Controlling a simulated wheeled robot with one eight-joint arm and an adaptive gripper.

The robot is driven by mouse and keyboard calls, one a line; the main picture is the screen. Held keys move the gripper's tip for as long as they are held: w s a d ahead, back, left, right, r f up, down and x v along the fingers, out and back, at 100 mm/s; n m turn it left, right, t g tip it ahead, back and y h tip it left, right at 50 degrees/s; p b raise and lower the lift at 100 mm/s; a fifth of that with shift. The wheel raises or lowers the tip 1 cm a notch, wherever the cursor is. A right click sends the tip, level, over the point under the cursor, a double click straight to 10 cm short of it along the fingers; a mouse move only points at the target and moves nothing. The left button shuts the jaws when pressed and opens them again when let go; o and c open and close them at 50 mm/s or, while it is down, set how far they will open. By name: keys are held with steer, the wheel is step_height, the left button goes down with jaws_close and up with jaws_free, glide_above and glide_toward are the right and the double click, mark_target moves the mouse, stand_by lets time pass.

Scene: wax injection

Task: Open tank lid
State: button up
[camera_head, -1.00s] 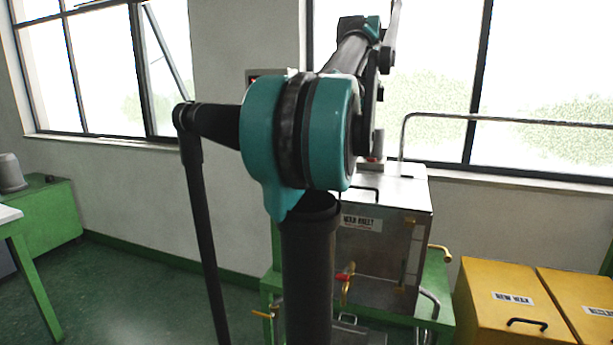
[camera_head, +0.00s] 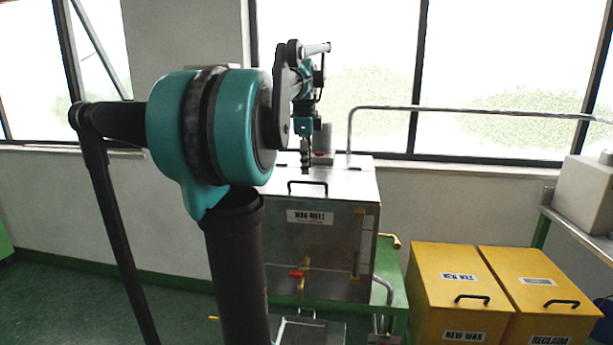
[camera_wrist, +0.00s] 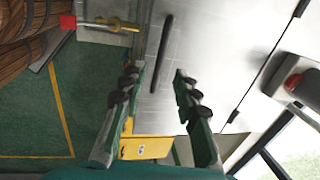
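The tank is a metal box labelled "WAX MELT" (camera_head: 335,240) on a green stand. Its lid (camera_head: 350,181) lies flat and closed on top, with a black bar handle (camera_head: 307,183) near the front edge. The handle also shows in the wrist view (camera_wrist: 163,50) as a dark bar. My gripper (camera_head: 306,172) hangs fingers down over the lid, just behind the handle as seen in the head view. In the wrist view my gripper (camera_wrist: 158,73) is open and empty, and the handle runs into the space between its fingertips. They look apart from it, but contact is hard to judge.
Two yellow bins (camera_head: 461,285) (camera_head: 540,290) stand right of the tank. A metal pipe (camera_head: 349,135) rises behind the lid and runs right. A red-handled valve (camera_head: 297,274) is on the tank front. A shelf with a pale box (camera_head: 587,195) is at far right.

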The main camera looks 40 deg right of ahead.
mark_target(307, 182)
steer(key=shift+w+d+f, duration=0.15)
steer(key=shift+d+f, duration=0.05)
steer(key=shift+f, duration=0.9)
steer(key=shift+w+d+f, duration=0.1)
steer(key=shift+d+f, duration=0.05)
steer(key=shift+f, duration=0.95)
jaws_close()
